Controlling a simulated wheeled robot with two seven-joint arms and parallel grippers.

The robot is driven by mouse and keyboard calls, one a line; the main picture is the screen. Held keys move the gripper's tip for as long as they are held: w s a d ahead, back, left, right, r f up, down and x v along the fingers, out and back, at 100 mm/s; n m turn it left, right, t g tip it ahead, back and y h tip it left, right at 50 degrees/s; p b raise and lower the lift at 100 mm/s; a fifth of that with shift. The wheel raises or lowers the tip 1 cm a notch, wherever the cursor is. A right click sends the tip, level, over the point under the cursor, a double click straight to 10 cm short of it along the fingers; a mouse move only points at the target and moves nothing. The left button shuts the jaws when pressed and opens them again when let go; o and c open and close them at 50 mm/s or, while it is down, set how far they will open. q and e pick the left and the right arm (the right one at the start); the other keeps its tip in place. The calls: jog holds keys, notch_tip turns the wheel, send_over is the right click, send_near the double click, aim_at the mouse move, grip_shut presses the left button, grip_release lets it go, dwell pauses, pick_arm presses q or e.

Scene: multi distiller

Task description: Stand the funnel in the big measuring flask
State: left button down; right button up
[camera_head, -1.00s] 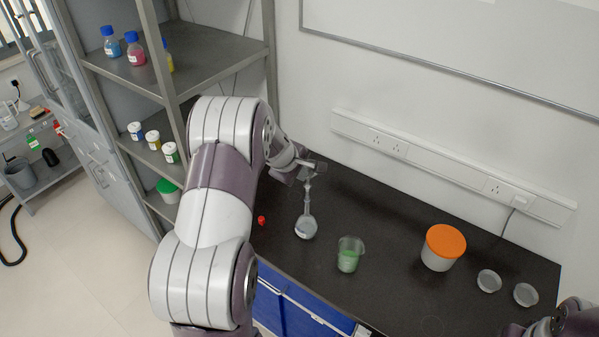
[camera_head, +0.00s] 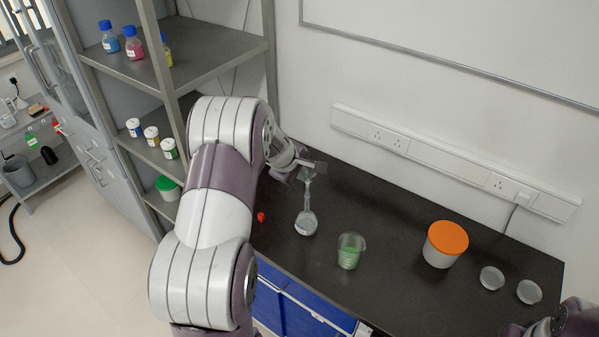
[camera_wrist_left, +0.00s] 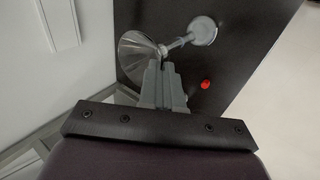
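The big measuring flask (camera_head: 306,222) stands upright on the dark bench, with a round body and long thin neck. The clear funnel (camera_wrist_left: 138,48) shows in the left wrist view with its wide mouth to the left and its narrow end toward the flask neck; the flask (camera_wrist_left: 203,31) is to the right there. The funnel appears lined up with the neck, but how deep its stem sits is unclear. My left gripper (camera_wrist_left: 161,66) is at the funnel, its fingers close together and apparently shut on it. Only part of my right arm shows at the lower right; its fingers are not clear.
A red stopper (camera_head: 261,217) lies left of the flask. A beaker of green liquid (camera_head: 350,252) stands to its right, then an orange-lidded tub (camera_head: 446,246) and two small clear dishes (camera_head: 491,278). A shelf rack (camera_head: 215,50) stands close on the left.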

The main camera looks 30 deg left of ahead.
pick_arm(q)
jog(key=c, duration=1.3)
grip_release()
jog(key=shift+o, duration=0.2)
jog(key=b+v, duration=0.1)
jog(key=v, duration=1.1)
jog(key=shift+s+r, duration=0.2)
